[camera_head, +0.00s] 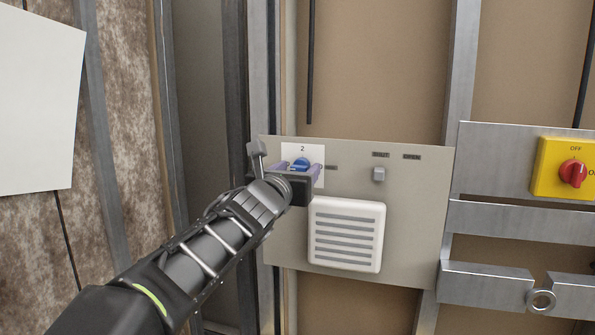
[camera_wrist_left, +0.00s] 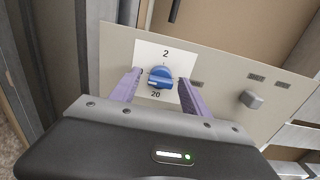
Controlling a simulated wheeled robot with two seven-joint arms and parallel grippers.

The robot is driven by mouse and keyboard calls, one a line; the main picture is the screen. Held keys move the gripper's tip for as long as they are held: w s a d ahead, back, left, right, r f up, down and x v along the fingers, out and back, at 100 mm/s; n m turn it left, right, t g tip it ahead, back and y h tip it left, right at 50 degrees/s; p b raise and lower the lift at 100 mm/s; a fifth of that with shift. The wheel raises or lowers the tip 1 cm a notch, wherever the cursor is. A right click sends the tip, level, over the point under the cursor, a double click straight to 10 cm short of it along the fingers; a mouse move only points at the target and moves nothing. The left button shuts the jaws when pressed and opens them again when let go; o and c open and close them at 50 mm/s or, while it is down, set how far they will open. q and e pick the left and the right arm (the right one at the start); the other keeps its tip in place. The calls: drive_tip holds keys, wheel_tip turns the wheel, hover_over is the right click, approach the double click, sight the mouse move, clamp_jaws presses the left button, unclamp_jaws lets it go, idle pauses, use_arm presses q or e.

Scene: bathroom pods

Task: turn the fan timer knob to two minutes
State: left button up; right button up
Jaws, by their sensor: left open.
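The fan timer knob (camera_head: 300,164) is blue and sits on a white label plate (camera_head: 290,151) with a "2" above it. In the left wrist view the knob (camera_wrist_left: 160,77) shows a pale bar across its face, and the label (camera_wrist_left: 178,56) reads "2" above and "20" below. My left gripper (camera_head: 297,172) is in front of the knob. In the left wrist view its two purple fingers (camera_wrist_left: 158,86) are open, one on each side of the knob, with gaps visible. Whether the fingertips reach the knob's depth is hard to tell. My right gripper is not in view.
The beige panel (camera_head: 408,225) also carries a small grey knob (camera_head: 378,174) marked "SHUT" and "OPEN", and a white louvred vent (camera_head: 346,235) below. A yellow box with a red switch (camera_head: 572,172) and a metal ring (camera_head: 541,300) are at right. Metal studs stand at left.

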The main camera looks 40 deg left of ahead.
use_arm(q)
drive_tip(key=shift+w, duration=0.1)
drive_tip(key=shift+c, duration=0.5)
clamp_jaws()
